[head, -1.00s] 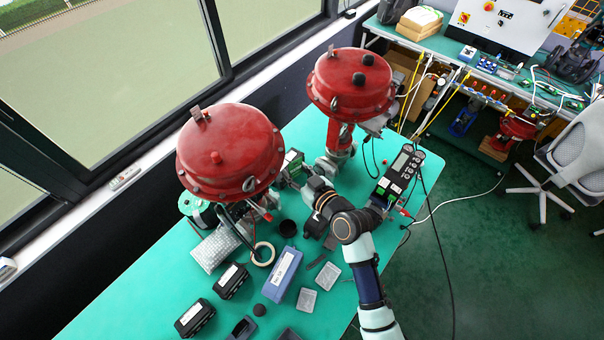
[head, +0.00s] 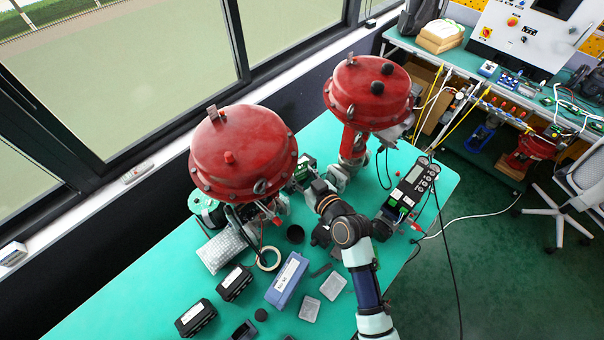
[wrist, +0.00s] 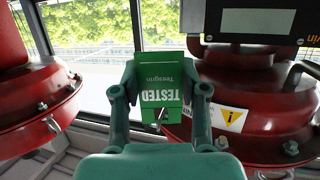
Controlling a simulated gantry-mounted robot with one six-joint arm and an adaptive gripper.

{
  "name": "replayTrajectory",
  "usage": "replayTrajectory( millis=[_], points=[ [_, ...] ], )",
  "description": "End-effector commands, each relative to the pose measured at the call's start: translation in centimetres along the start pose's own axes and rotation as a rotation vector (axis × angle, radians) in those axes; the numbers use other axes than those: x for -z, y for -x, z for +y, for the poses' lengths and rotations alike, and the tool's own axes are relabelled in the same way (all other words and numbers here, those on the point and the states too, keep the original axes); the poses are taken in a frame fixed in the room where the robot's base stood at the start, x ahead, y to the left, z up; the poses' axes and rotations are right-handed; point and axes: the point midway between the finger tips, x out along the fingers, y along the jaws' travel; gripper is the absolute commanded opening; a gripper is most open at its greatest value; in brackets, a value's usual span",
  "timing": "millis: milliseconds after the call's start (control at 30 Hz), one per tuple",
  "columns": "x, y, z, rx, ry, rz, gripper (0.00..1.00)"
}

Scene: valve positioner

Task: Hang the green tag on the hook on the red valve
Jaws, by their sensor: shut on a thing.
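The green tag (wrist: 162,92), marked "TESTED", is upright in the wrist view. My gripper (wrist: 160,100) is shut on it, with one finger at each side edge. A red valve (wrist: 265,112) is close behind the tag at right, and another red valve (wrist: 35,110) is at left. In the head view, my gripper is low between the large left red valve (head: 243,150) and the right red valve (head: 368,92), its fingertips hard to make out. I cannot clearly make out the hook in either view; the tag does not touch any hook that I can see.
A dark box (wrist: 245,22) overhangs at the wrist view's upper right. On the green table (head: 130,300) are a blue box (head: 287,280), a tape roll (head: 268,258), black modules (head: 235,282) and a handheld device (head: 408,190) with cables. Windows line the left side.

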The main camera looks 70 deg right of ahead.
Motion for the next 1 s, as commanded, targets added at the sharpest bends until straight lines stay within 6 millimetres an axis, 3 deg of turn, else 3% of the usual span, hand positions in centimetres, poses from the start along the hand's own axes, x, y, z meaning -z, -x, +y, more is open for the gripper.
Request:
replayTrajectory(
  millis=[100,133,300,667,767,1000],
  points=[
    [0.2,0.0,0.0,0.001,-0.001,0.004,0.07],
    [0.2,0.0,0.0,0.0,-0.001,0.005,0.46],
    [0.3,0.0,0.0,0.0,-0.001,0.007,0.72],
    [0.6,0.5,0.0,0.0,-0.001,0.012,0.72],
    [0.5,2.0,0.1,-0.001,-0.002,0.011,0.72],
    [0.1,8.0,0.2,-0.004,-0.001,0.003,0.72]
  ],
)
